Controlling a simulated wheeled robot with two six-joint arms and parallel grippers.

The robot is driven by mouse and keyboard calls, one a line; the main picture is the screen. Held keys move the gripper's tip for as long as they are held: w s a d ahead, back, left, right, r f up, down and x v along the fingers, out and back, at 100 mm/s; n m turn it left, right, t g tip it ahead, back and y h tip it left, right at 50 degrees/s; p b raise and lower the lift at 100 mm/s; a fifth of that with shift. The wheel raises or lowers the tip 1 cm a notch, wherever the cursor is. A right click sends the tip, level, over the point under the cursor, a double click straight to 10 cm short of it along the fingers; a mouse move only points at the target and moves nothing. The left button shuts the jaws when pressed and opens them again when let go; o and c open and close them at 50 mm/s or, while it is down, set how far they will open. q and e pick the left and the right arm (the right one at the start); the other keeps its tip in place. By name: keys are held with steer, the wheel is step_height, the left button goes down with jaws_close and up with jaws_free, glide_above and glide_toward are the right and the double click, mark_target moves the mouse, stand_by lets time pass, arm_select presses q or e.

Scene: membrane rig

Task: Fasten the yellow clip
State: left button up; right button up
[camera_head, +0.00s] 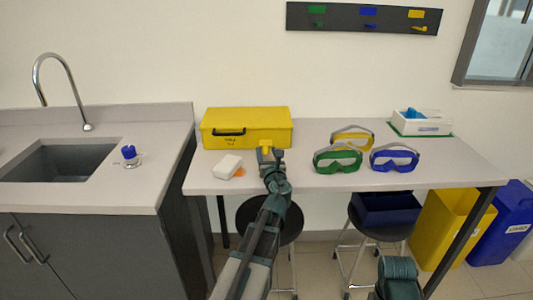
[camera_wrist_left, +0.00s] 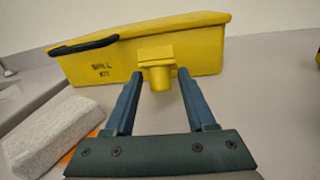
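The yellow clip (camera_wrist_left: 156,62) sticks out from the front of a yellow spill kit box (camera_wrist_left: 205,55), just under its lid. The box (camera_head: 247,128) stands at the back left of the table, and its lid looks closed. The clip also shows in the head view (camera_head: 265,145). My left gripper (camera_wrist_left: 160,76) is open. Its two blue fingers point at the clip, with the lower part of the clip showing between their tips. I see gaps on both sides and no clear contact. My right gripper is not in view.
A white block (camera_head: 227,167) lies left of my left gripper (camera_head: 268,160), with an orange piece beside it. Green goggles (camera_head: 337,160), blue goggles (camera_head: 394,159) and yellow goggles (camera_head: 353,135) stand to the right. A white tray (camera_head: 420,123) is at the back right.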

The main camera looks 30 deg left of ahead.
arm_select(q)
jaws_close()
stand_by(1.2)
